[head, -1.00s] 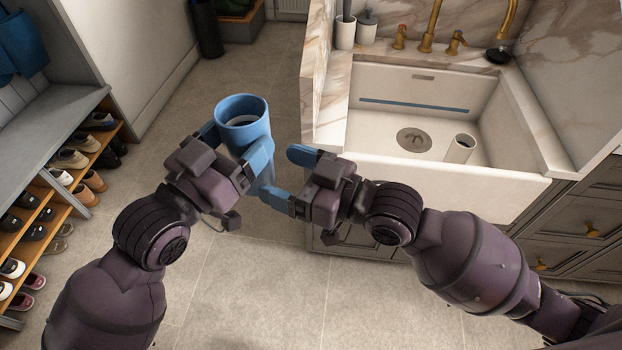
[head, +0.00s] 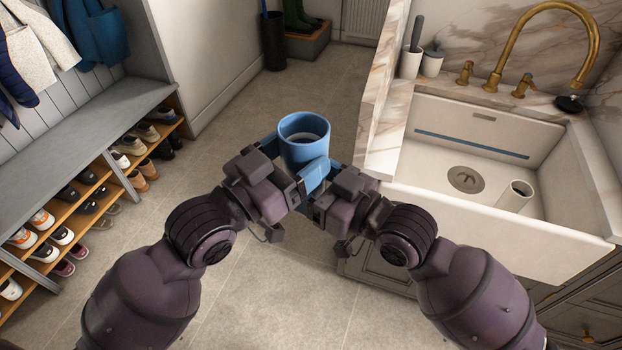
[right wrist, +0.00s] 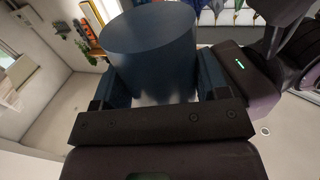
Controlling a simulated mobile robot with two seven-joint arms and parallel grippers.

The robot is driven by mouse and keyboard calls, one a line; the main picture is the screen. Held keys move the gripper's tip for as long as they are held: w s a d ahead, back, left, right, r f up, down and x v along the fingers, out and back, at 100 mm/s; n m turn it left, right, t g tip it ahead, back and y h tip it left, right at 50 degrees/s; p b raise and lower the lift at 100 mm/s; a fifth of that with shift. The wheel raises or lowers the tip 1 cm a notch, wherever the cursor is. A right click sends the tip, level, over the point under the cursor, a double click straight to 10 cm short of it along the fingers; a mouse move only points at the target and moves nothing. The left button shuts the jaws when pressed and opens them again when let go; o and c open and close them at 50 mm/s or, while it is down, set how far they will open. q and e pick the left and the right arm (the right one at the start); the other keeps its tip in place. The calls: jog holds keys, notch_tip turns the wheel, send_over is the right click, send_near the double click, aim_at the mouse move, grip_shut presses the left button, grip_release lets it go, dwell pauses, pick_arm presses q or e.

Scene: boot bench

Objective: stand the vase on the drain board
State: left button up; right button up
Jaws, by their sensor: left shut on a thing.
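The blue vase (head: 304,128), a round open-topped vessel, is held upright in the air between my two arms, left of the sink. My left gripper (head: 290,163) is shut on it. My right gripper (head: 325,175) is at the vase's right side, lower down. In the right wrist view the vase (right wrist: 150,45) stands between the right gripper's two fingers (right wrist: 158,85); whether they press on it I cannot tell. I cannot make out a drain board for certain in these views.
The white sink (head: 440,130) is at the right, with a white cylinder (head: 514,196) in it and a brass tap (head: 540,15) behind. A marble ledge (head: 384,135) borders it. A shoe bench (head: 95,125) is at the left. The floor between is clear.

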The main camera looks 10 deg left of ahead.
jog(key=shift+c, duration=1.1)
pick_arm(q)
jog(key=o, duration=1.1)
pick_arm(e)
jog(key=shift+c, duration=0.6)
pick_arm(q)
jog(key=shift+o, duration=0.2)
